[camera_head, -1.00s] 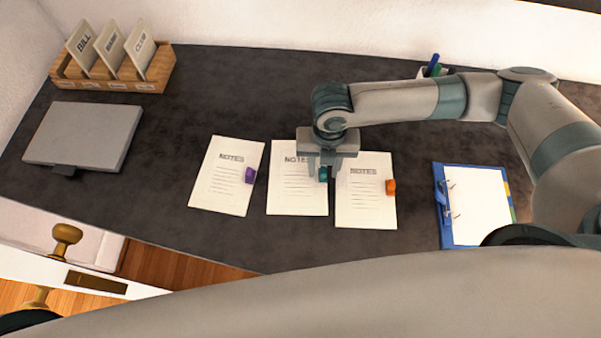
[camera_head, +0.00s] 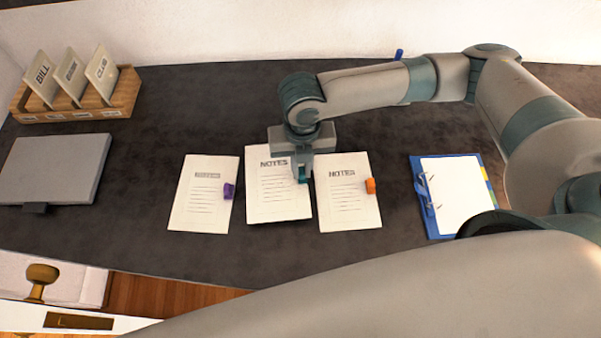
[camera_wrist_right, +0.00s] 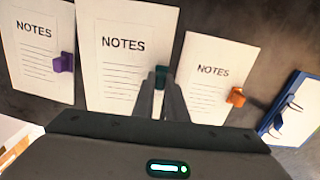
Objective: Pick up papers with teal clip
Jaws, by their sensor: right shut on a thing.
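The papers with the teal clip (camera_head: 278,195) are the middle of three note stacks in the head view. They look slightly raised above the dark desk. The teal clip (camera_head: 303,175) is on their right edge, and it also shows in the right wrist view (camera_wrist_right: 161,76). My right gripper (camera_head: 300,178) is shut on the teal clip, its two fingers (camera_wrist_right: 160,92) on either side of it. The left gripper is not in view.
Papers with a purple clip (camera_head: 203,200) lie to the left, and papers with an orange clip (camera_head: 346,200) to the right, close by. A grey laptop-like slab (camera_head: 52,168) and a wooden file box (camera_head: 75,106) stand at left.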

